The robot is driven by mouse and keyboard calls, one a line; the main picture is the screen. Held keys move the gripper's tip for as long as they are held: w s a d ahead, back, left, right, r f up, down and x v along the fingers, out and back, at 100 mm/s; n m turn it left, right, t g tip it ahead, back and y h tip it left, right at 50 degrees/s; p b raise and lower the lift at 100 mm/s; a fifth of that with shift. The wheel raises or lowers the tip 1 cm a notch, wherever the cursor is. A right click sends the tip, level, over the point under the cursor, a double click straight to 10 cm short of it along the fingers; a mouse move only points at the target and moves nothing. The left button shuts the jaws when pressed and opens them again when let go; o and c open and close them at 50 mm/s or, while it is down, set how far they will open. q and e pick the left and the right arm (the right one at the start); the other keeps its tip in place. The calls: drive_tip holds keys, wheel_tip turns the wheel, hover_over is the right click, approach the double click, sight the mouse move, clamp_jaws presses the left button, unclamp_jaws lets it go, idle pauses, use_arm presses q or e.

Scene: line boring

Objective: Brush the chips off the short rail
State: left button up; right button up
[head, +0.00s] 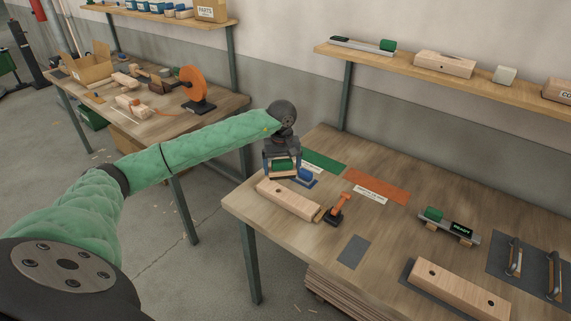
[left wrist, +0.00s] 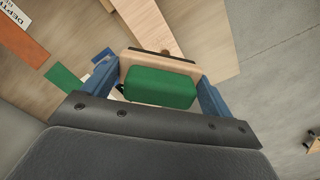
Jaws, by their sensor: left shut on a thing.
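My left gripper (head: 282,170) is shut on a green-topped wooden block (head: 284,166), which looks like a brush. In the left wrist view the green top (left wrist: 160,88) sits between blue fingers, with a tan body and a dark strip at its far edge. A pale wooden rail (head: 288,200) lies on the bench just below the gripper in the head view. It runs away beyond the block in the left wrist view (left wrist: 148,25). I cannot tell whether block and rail touch. Another wooden rail (head: 460,290) lies at the front right. No chips can be made out on either rail.
An orange-and-black tool (head: 338,208) stands by the near rail's right end. A blue item (head: 305,175) sits beside the gripper. Green (head: 324,161) and orange (head: 377,186) mats lie behind. A green-ended gauge (head: 448,225) lies to the right. A grey mat (head: 354,252) is bare.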

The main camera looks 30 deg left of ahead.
sight(282, 178)
use_arm(q)
drive_tip(key=shift+a+f, duration=0.1)
drive_tip(key=shift+f, duration=2.3)
drive_tip(key=shift+f+b, duration=0.3)
drive_tip(key=shift+b, duration=0.2)
drive_tip(key=shift+f, duration=0.15)
drive_tip(key=shift+f+b, duration=0.5)
drive_tip(key=shift+b, duration=0.2)
use_arm(e)
drive_tip(key=shift+w+a+r, duration=0.35)
drive_tip(key=shift+a+r, duration=0.05)
drive_tip(key=shift+r, duration=0.2)
drive_tip(key=shift+w+a+r, duration=0.3)
drive_tip(key=shift+a+r, duration=0.05)
drive_tip(key=shift+r, duration=0.25)
drive_tip(key=shift+w+a+r, duration=0.35)
drive_tip(key=shift+a+r, duration=0.05)
drive_tip(key=shift+r, duration=0.2)
use_arm(q)
drive_tip(key=shift+b, duration=0.55)
use_arm(e)
drive_tip(key=shift+f, duration=0.55)
use_arm(q)
drive_tip(key=shift+f, duration=0.15)
use_arm(e)
drive_tip(key=shift+f, duration=0.15)
